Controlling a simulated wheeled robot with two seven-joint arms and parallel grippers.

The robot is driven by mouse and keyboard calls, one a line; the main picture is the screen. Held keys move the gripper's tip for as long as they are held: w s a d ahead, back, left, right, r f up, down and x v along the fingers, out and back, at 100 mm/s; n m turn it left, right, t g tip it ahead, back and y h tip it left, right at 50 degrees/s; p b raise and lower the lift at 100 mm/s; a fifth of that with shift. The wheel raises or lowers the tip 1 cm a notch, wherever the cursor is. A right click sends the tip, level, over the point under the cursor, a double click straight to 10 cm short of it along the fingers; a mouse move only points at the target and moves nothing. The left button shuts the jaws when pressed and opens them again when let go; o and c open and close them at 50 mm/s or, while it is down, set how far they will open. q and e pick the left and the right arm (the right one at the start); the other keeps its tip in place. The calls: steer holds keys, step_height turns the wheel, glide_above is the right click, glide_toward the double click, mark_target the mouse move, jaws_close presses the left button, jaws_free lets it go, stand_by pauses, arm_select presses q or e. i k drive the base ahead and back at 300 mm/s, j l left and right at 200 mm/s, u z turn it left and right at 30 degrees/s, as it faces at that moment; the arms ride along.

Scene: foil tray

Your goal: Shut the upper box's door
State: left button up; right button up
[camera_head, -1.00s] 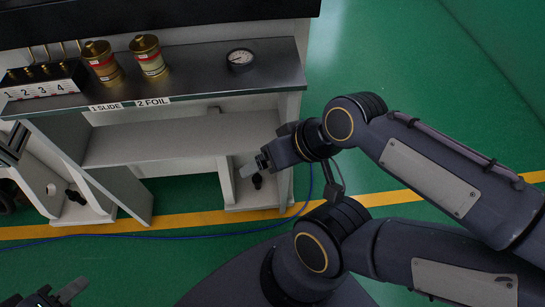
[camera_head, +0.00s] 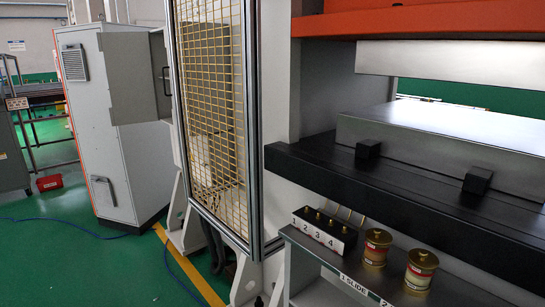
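A tall pale grey cabinet (camera_head: 97,150) stands at the left of the head view. I cannot see into the box. Neither of my grippers is in view.
A yellow mesh guard (camera_head: 212,110) in a metal frame stands right of the cabinet. A press with a black ledge (camera_head: 400,200) fills the right. Below it are a numbered black block (camera_head: 323,232) and two gold-lidded cans (camera_head: 376,247). Green floor (camera_head: 60,240) lies open at front left.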

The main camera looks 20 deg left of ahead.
mark_target(127, 56)
steer(key=i+j+u, duration=0.35)
steer(key=j+u, duration=0.15)
steer(key=i+j+u, duration=0.95)
steer(key=i+u, duration=0.4)
steer(key=i, duration=1.4)
steer(key=i+j+z, duration=0.15)
steer(key=i+z, duration=0.25)
steer(key=i, duration=0.15)
steer(key=i+j+z, duration=0.4)
steer(key=i, duration=0.15)
steer(key=i+j+z, duration=0.55)
steer(key=z, duration=0.25)
steer(key=i+j+z, duration=0.25)
steer(key=z, duration=0.2)
steer(key=i+j+z, duration=0.15)
steer(key=z, duration=0.25)
steer(key=j+z, duration=0.45)
steer(key=i+j+z, duration=0.1)
steer(key=j+z, duration=0.55)
steer(key=z, duration=0.2)
